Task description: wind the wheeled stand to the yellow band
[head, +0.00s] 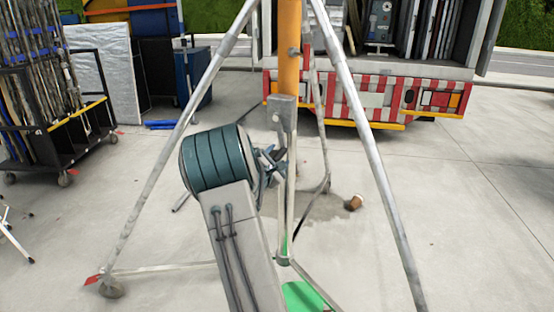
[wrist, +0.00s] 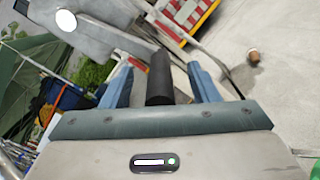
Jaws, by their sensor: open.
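The wheeled stand has pale metal legs (head: 345,85) spread wide around an orange-yellow centre post (head: 289,50). A wheel (head: 111,288) shows at its lower left foot. A grey winch housing (head: 281,115) sits on the post. I cannot make out a separate yellow band on the post. My gripper (head: 270,165) is at the post just below the housing, with its fingers open. In the wrist view, a black cylindrical handle (wrist: 160,82) stands between the two blue fingers, with a visible gap on each side. In the head view my gripper hides most of the handle.
A truck (head: 370,90) with a red-and-white striped rear stands behind. A cart of poles (head: 50,100) is at left, beside a white panel (head: 105,85). A small brown object (head: 354,202) lies on the concrete right of the post. The floor at right is clear.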

